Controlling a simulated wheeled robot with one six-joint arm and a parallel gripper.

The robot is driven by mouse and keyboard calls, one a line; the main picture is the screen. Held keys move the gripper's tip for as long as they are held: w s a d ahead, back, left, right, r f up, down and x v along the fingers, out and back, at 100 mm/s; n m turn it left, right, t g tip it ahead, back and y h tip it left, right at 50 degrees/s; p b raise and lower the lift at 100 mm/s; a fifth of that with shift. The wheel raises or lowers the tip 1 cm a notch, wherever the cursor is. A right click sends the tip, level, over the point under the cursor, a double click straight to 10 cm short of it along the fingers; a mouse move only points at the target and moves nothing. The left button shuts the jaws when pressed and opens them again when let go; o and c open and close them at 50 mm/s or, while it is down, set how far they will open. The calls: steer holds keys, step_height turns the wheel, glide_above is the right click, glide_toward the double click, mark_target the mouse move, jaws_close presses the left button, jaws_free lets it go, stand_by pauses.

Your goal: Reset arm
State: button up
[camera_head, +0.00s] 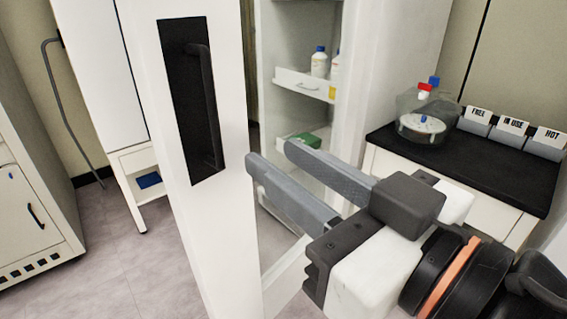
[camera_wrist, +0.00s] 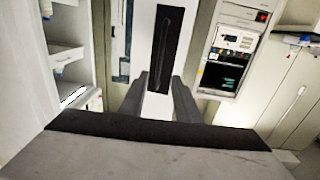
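My gripper (camera_head: 272,163) is in the middle of the head view, with its two grey fingers parallel and a clear gap between them. It is open and nothing shows between the fingers. The fingertips are close to the edge of an open white door (camera_head: 225,250) with a dark recessed handle (camera_head: 193,100). I cannot tell whether they touch it. In the wrist view the gripper (camera_wrist: 160,80) also shows spread fingers, with the dark handle (camera_wrist: 164,45) beyond them.
An open white cabinet (camera_head: 284,78) with bottles (camera_head: 319,62) stands behind the door. At right, a black counter (camera_head: 480,180) holds a clear vessel (camera_head: 421,122) and labelled bins (camera_head: 513,130). Floor (camera_head: 110,240) is free at left. The wrist view shows a control panel (camera_wrist: 236,42).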

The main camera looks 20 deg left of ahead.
steer(key=w+d+f+m+t+h, duration=0.2)
steer(key=w+d+f+m+h, duration=0.3)
steer(key=w+d+f+h, duration=0.95)
steer(key=s+d+f+m+g, duration=0.1)
steer(key=d+f+m+g, duration=0.2)
steer(key=d+f, duration=0.4)
steer(key=s+d+f+m+g, duration=0.1)
steer(key=d+f+g, duration=0.3)
steer(key=d+f, duration=0.4)
steer(key=d+m, duration=0.1)
steer(key=d, duration=0.6)
steer(key=shift+s+d+f+m+g, duration=0.25)
steer(key=shift+s+d+m+g, duration=0.1)
steer(key=shift+m+g, duration=0.05)
steer(key=shift+a, duration=0.1)
steer(key=shift+c, duration=0.4)
stand_by(1.0)
